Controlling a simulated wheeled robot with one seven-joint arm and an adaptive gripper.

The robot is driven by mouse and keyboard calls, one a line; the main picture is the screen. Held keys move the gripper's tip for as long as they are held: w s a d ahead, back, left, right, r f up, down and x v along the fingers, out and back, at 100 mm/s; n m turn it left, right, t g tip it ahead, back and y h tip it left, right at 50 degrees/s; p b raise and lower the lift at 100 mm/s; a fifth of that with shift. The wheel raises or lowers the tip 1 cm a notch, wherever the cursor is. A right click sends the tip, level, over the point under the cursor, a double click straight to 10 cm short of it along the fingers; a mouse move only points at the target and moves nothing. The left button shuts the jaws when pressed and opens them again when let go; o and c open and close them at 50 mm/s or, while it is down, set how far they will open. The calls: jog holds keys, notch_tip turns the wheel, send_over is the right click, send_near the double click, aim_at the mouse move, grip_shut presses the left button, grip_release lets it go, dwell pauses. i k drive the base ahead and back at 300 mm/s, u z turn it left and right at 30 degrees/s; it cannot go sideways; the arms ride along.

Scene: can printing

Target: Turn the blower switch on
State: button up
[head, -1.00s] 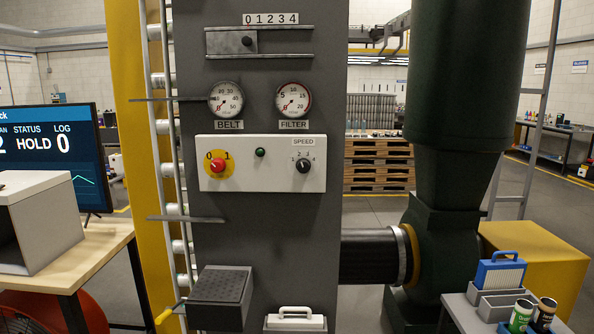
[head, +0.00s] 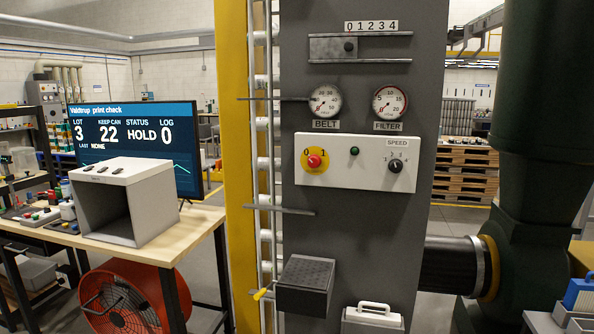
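A white control panel (head: 373,178) is fixed on the dark grey column. It carries a red rotary knob (head: 314,160) on a yellow disc marked 0 and 1. The way the knob points is too small to tell. A green round button or lamp (head: 354,151) is in the panel's middle. A black SPEED dial (head: 396,166) with several numbered positions is on its right. No label naming the blower is legible. My gripper is not in view.
BELT (head: 325,101) and FILTER (head: 390,103) gauges sit above the panel. A dark box (head: 305,285) juts out below. At left, a wooden table (head: 190,235) bears a monitor (head: 135,125) and a grey open box (head: 125,200), with an orange fan (head: 120,300) underneath. A dark duct machine (head: 540,130) stands at right.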

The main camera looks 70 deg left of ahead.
aim_at(314, 161)
jog(key=z, duration=0.05)
jog(key=k, duration=0.6)
jog(key=u, duration=1.85)
